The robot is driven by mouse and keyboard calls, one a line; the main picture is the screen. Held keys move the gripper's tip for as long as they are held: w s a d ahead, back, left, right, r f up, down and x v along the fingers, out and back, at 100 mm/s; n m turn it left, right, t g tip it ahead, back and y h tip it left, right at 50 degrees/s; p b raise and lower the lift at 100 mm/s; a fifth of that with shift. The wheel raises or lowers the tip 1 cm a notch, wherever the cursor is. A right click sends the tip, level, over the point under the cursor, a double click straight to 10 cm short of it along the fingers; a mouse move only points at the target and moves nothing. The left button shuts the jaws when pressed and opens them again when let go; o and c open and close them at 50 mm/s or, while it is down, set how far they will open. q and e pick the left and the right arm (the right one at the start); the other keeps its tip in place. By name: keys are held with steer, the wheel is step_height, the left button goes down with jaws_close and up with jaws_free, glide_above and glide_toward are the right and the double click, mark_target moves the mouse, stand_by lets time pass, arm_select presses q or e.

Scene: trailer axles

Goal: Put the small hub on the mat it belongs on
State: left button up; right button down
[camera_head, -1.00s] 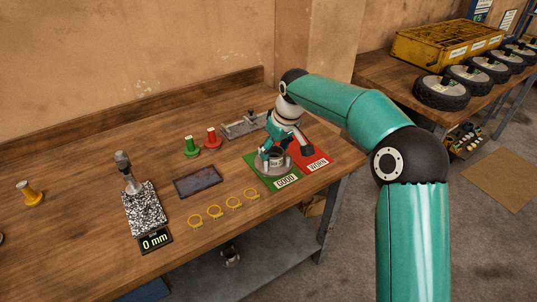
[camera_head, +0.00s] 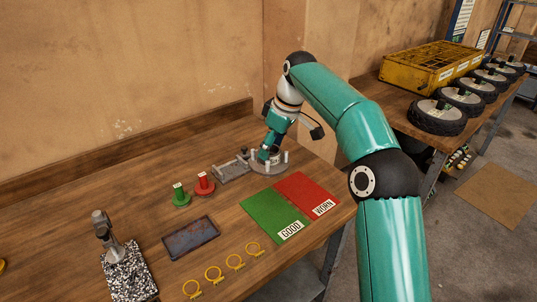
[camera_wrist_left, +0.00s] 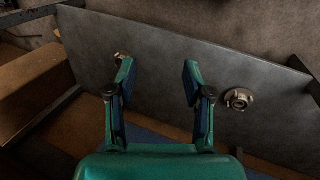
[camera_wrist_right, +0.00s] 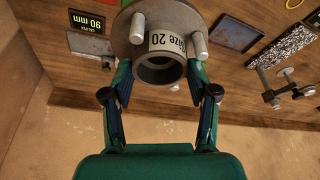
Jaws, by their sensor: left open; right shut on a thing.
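A grey flanged hub with upright studs (camera_head: 269,168) is in my right gripper (camera_head: 270,154), behind the mats in the head view. In the right wrist view the fingers of the right gripper (camera_wrist_right: 160,76) are shut on the collar of the hub (camera_wrist_right: 138,48), which carries a white label ending in "20". Whether its flange touches the table is unclear. The green GOOD mat (camera_head: 272,216) and the red WORN mat (camera_head: 305,193) lie side by side, both bare. My left gripper (camera_wrist_left: 157,78) is open and empty above a grey shelf, outside the head view.
Red (camera_head: 204,184) and green (camera_head: 180,196) gauges, a dark tray (camera_head: 191,238), yellow rings (camera_head: 235,262) and a dial stand (camera_head: 125,270) are farther left. Metal parts (camera_wrist_left: 239,99) lie on the shelf.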

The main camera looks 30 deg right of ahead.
mark_target(285, 166)
step_height(285, 166, down, 16)
steer(key=shift+d+f, duration=0.1)
steer(key=shift+d, duration=0.05)
steer(key=shift+c, duration=1.5)
jaws_free()
steer(key=shift+s+f+b, duration=0.1)
steer(key=shift+f+b, duration=0.05)
steer(key=shift+b, duration=0.15)
steer(key=v, duration=1.2)
steer(key=shift+s+b, duration=0.1)
steer(key=shift+b, duration=0.25)
